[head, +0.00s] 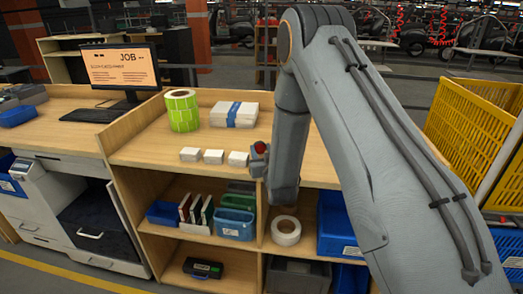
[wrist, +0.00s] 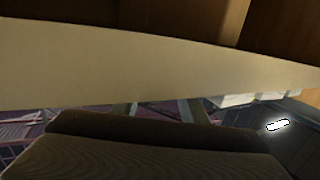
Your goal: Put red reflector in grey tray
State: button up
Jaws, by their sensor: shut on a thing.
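My gripper (head: 258,162) is at the front edge of the wooden counter, right of several small white boxes. The red reflector (head: 259,147) shows as a small round red spot at the gripper's end, and the gripper is shut on it. My arm hides part of the gripper. In the wrist view a dark ribbed shape fills the bottom, and the reflector cannot be made out there. A grey tray-like container (head: 28,92) sits at the far left of the desk; I cannot tell surely that it is the grey tray.
Small white boxes (head: 214,156) stand near the counter's front edge. A green label roll (head: 182,110) and a white pack with a blue band (head: 234,115) stand behind. A monitor (head: 122,67) is at left. Shelves below hold bins and a tape roll (head: 286,230). A yellow crate (head: 472,122) is at right.

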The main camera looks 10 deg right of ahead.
jog(key=shift+f, duration=0.15)
jog(key=shift+f, duration=0.15)
jog(key=o, duration=1.1)
jog(key=shift+c, duration=0.2)
